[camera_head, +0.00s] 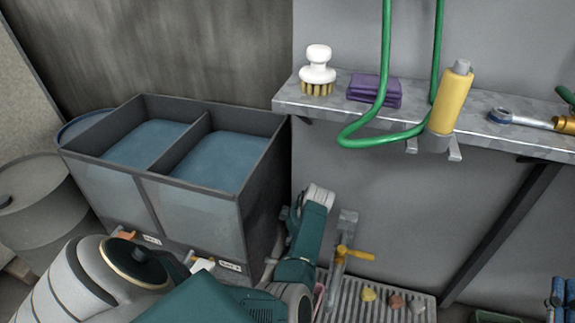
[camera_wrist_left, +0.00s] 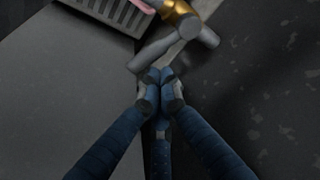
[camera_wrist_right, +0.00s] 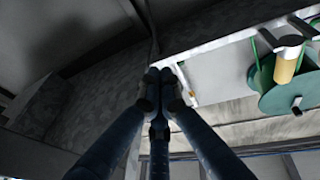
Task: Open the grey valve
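In the left wrist view, a grey T-shaped valve handle (camera_wrist_left: 160,50) is joined to a brass-coloured body (camera_wrist_left: 178,10) at the top. My left gripper (camera_wrist_left: 160,82) has its fingertips together just below the grey part; I see nothing between them and cannot tell whether they touch it. In the head view, a grey upright tap (camera_head: 345,225) with a yellow handle stands by the floor grating; I cannot tell whether it is the same fitting. My right gripper (camera_wrist_right: 161,80) has its fingertips together and looks empty. Neither gripper's fingertips show clearly in the head view.
A two-part tank (camera_head: 190,205) of blue liquid stands left, with small taps low on its front. A wall shelf (camera_head: 295,97) holds a brush, purple cloth and brass fitting. A green hose (camera_head: 385,50) hangs before it beside a yellow cylinder (camera_head: 450,98). A floor grating (camera_head: 385,312) lies below.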

